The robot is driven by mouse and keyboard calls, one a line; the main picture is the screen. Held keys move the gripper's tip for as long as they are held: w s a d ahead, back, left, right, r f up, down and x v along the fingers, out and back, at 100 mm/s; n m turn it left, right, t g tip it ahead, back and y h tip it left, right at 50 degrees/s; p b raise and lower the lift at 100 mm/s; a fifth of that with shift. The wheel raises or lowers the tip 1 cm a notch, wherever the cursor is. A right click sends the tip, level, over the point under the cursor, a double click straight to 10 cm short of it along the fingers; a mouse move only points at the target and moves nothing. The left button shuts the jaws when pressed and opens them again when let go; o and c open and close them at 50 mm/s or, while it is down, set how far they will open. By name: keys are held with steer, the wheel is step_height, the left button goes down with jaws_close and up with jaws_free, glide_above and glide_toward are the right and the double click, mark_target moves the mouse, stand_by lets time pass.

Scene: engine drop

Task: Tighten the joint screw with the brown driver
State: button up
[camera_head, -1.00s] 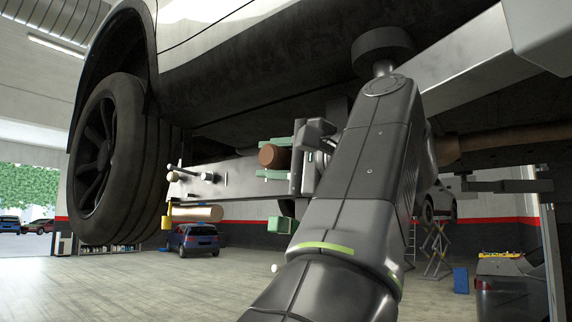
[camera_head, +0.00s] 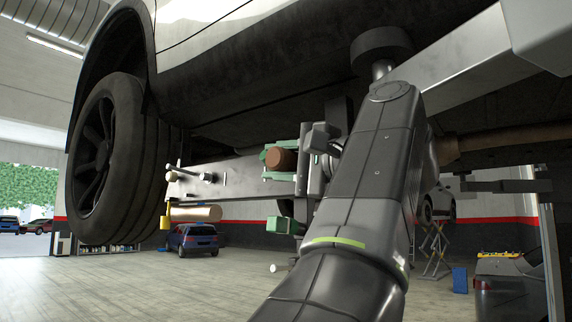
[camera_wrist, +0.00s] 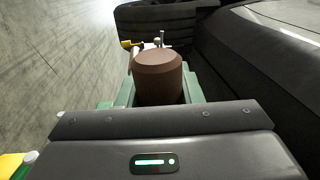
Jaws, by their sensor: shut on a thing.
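The brown driver (camera_head: 281,159) shows as a thick, rounded brown handle; its shaft and tip are hidden. My gripper (camera_head: 278,162) has its green jaws shut on it. In the wrist view the brown driver (camera_wrist: 158,76) sits between the green jaws of my gripper (camera_wrist: 156,92). A grey metal beam (camera_head: 240,182) lies left of and behind the jaws in the head view. A bolt-like screw (camera_head: 207,178) sticks out of it, but I cannot tell whether it is the joint screw. A pin (camera_head: 173,172) stands at its left end.
The car's wheel (camera_head: 105,160) hangs at left, under the raised body (camera_head: 250,75). A tan cylinder (camera_head: 203,213) and a yellow piece (camera_head: 165,216) are below the beam. A green block (camera_head: 279,225) is under my gripper. Open floor (camera_head: 120,285) lies below.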

steer(key=shift+w+d, duration=0.25)
steer(key=shift+w, duration=0.1)
steer(key=shift+w+d, duration=0.25)
steer(key=shift+w, duration=0.05)
steer(key=o, duration=0.4)
jaws_close()
steer(key=shift+s+a, duration=0.1)
steer(key=shift+a, duration=0.05)
